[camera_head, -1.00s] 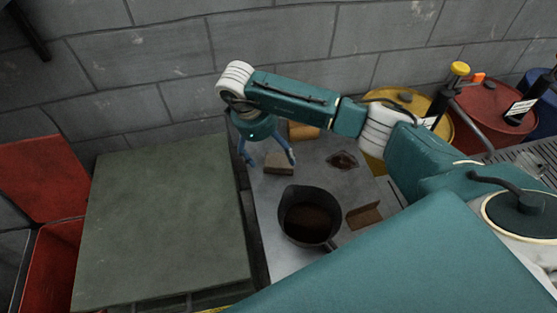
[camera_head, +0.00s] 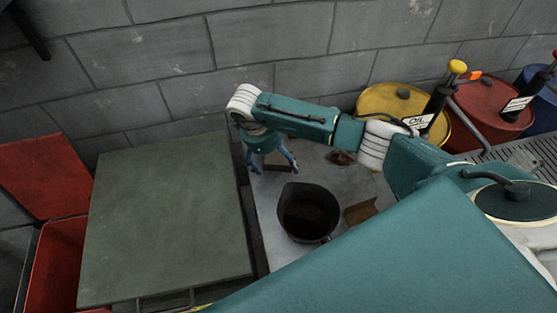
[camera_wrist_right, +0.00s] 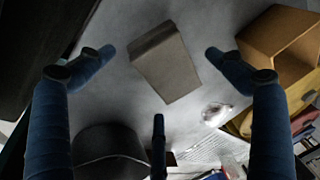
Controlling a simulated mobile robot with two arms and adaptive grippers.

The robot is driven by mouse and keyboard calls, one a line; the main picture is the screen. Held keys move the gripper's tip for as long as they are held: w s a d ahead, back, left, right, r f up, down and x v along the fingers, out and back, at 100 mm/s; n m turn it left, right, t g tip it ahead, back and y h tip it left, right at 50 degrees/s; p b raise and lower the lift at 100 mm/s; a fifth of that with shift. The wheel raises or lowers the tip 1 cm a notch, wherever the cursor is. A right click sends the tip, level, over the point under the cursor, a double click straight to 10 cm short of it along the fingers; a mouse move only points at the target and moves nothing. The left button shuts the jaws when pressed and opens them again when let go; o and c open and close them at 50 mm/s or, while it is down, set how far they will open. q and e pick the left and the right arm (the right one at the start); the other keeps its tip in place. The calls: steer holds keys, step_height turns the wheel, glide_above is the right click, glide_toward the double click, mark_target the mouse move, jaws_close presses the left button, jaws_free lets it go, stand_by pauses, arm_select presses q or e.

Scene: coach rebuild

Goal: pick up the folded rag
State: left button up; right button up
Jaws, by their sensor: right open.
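A greyish-brown, flat block-like piece, which I take to be the folded rag (camera_wrist_right: 165,65), lies on the grey metal tabletop (camera_head: 273,235). In the right wrist view it sits beyond and between the spread fingertips, turned at a slant, with clear surface around it. My right gripper (camera_head: 270,164) is open and empty, pointing down over it. Its blue fingers also show in the wrist view (camera_wrist_right: 158,60), and I see no contact with the rag. In the head view the gripper mostly hides the rag. My left gripper is not in view.
A dark pot (camera_head: 308,213) of brown liquid stands just in front of the gripper. A brown folded piece (camera_head: 361,211) lies right of it, and a dark patch (camera_head: 341,158) lies behind. A tan open box (camera_wrist_right: 285,42) is close to the rag. A green-topped surface (camera_head: 165,225) is left.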

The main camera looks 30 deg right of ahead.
steer(key=shift+f, duration=0.2)
stand_by(0.4)
steer(key=shift+s, duration=0.1)
steer(key=c, duration=1.3)
